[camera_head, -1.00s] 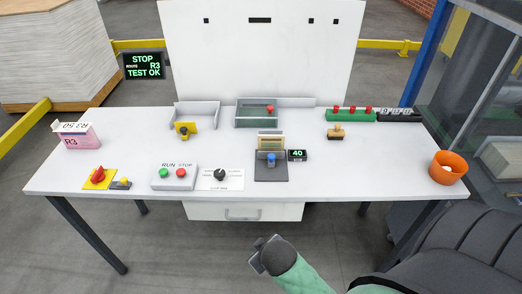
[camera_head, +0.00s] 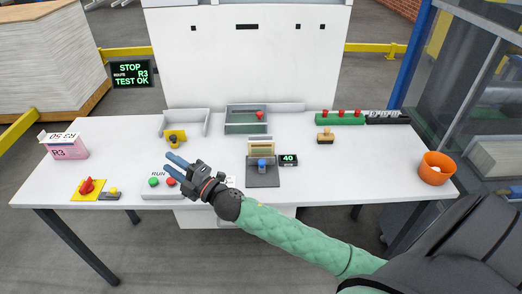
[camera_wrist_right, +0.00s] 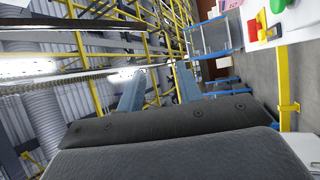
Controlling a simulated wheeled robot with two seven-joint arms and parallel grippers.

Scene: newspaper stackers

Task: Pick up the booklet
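No thing in view is clearly recognisable as a booklet. A pink box (camera_head: 68,152) marked R3, with a white printed flap or card on top, stands at the left end of the white table (camera_head: 120,145). A small beige upright piece (camera_head: 262,148) stands behind a dark grey base with a blue knob. My right gripper (camera_head: 169,163) is above the RUN/STOP button box, fingers pointing left. Its two fingers stand apart with nothing between them, as the right wrist view (camera_wrist_right: 158,85) also shows. My left gripper is not in view.
A red knob on a yellow plate (camera_head: 77,194) is at the front left. Grey trays (camera_head: 199,115) stand at the back. An orange cup (camera_head: 448,179) is at the right end. The table between the pink box and the yellow block (camera_head: 175,138) is clear.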

